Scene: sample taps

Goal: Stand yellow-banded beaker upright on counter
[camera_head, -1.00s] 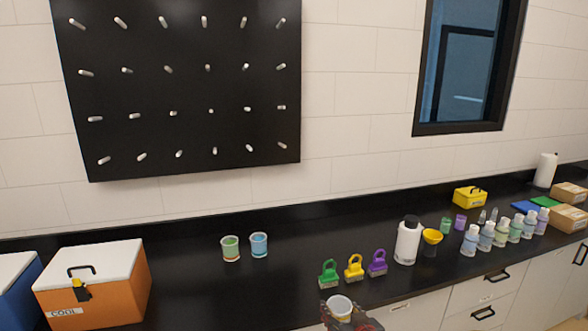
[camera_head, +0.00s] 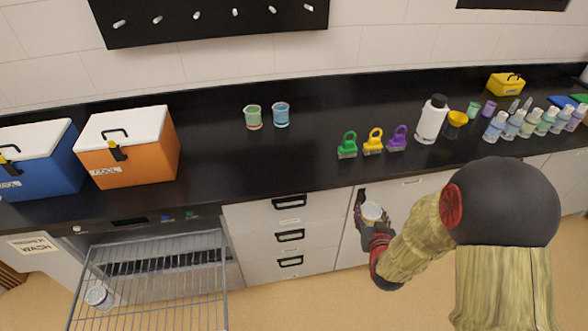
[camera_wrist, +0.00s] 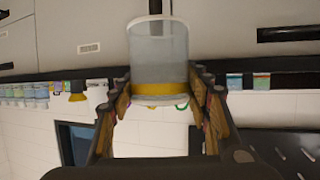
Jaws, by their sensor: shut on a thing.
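The yellow-banded beaker (camera_wrist: 159,50) is clear, with a yellow band near its lower end in the wrist view. My gripper (camera_wrist: 160,95) is shut on it, with one finger on each side. In the head view, the beaker (camera_head: 372,212) is small and looks roughly upright, with its pale round top facing up. There my gripper (camera_head: 374,230) holds it in front of the cabinet fronts, apart from the counter (camera_head: 300,165). Fingers hide part of the beaker's sides.
Two beakers, one green-marked (camera_head: 253,118) and one blue (camera_head: 281,115), stand at the back. An orange cooler (camera_head: 127,150) stands left. Another beaker (camera_head: 98,297) is in the wire rack (camera_head: 150,290). Counter space left of the brushes is clear.

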